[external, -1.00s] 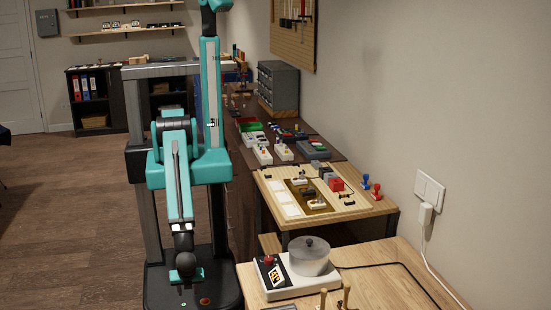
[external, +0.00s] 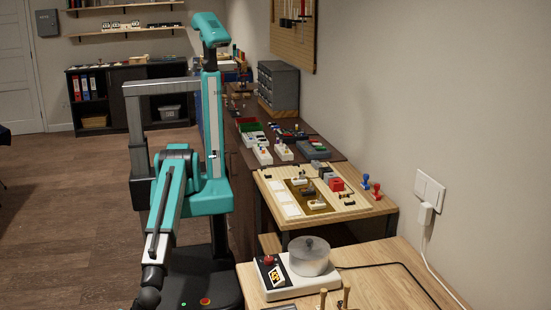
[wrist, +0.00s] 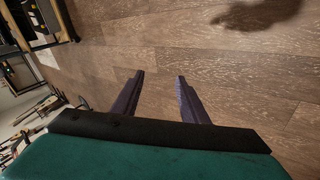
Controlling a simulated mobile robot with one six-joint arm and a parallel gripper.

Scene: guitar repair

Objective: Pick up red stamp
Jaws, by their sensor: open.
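A red stamp (external: 377,191) stands upright at the right edge of the wooden table, close to the wall, in the external view. A blue stamp (external: 366,181) stands just behind and left of it. My gripper (wrist: 159,78) shows in the wrist view with its two dark fingers apart and nothing between them. It is over the wooden floor, well away from the red stamp. In the external view my arm stands left of the tables, and the gripper's fingers are not clearly seen there. The red stamp is not visible in the wrist view.
A machine with a clear round cover (external: 309,257) stands on the front table. The wall (external: 450,100) is close to the right of the stamps.

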